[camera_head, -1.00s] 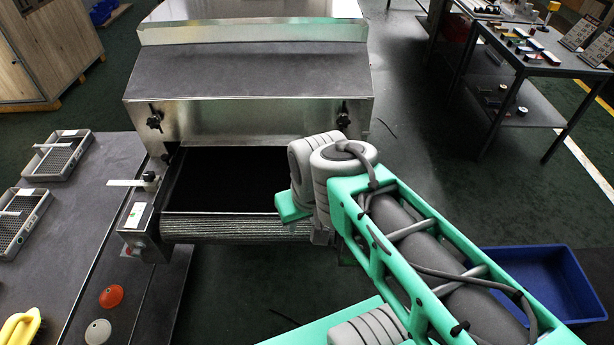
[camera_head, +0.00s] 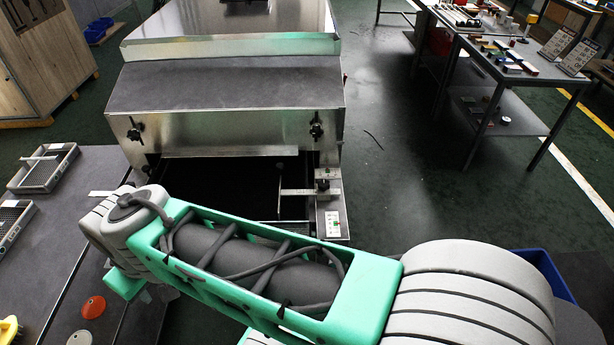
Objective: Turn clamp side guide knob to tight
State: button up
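The tunnel dryer (camera_head: 225,88) stands ahead, with a dark conveyor opening below its hood. At the right of the opening, a side guide clamp with a small dark knob (camera_head: 322,184) sits on the metal frame. My gripper is not in view; my green and grey arm crosses the front of the conveyor.
Black star knobs (camera_head: 135,131) and (camera_head: 316,130) sit on the hood front. The left table (camera_head: 65,215) holds wire-mesh trays and an orange disc (camera_head: 93,307). A blue bin (camera_head: 543,270) is partly behind my arm. Open floor (camera_head: 400,190) lies right of the dryer.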

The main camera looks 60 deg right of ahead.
aim_at(324, 185)
jog(key=i, duration=0.95)
jog(key=z, duration=2.1)
